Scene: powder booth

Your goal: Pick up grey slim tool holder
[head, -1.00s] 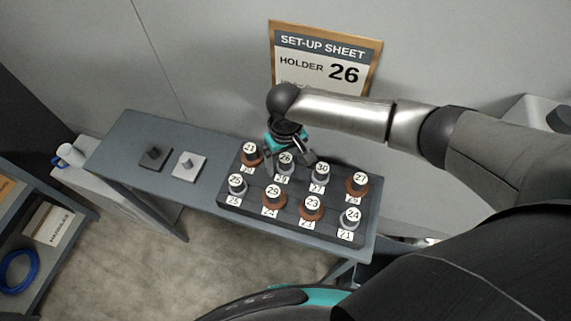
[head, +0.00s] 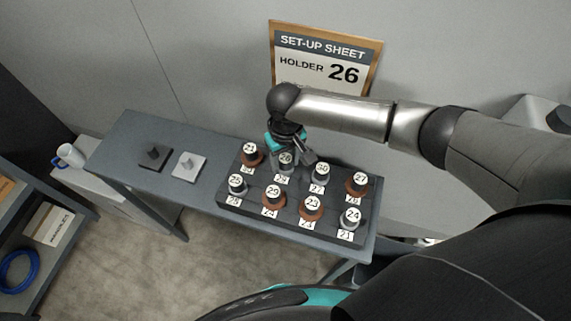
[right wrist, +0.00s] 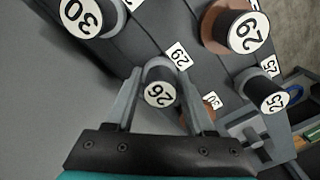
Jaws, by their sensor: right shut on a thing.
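The grey slim tool holder with the round label 26 (head: 285,167) stands in the back row of the dark rack (head: 262,216). It also shows in the right wrist view (right wrist: 158,92), between the two fingers. My right gripper (head: 289,163) reaches down from above and is shut on this holder; in the right wrist view its fingers (right wrist: 158,80) sit on either side. The holder still appears to be at its place in the rack; its lower part is hidden. My left gripper is not in view.
Grey holder 30 (head: 320,175) and brown holder 21 (head: 251,157) stand close on either side. Brown holder 29 (head: 272,199) and several others fill the rack. A dark block (head: 154,158) and a light block (head: 188,167) sit on the bench (head: 128,137). A set-up sheet (head: 326,62) reads HOLDER 26.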

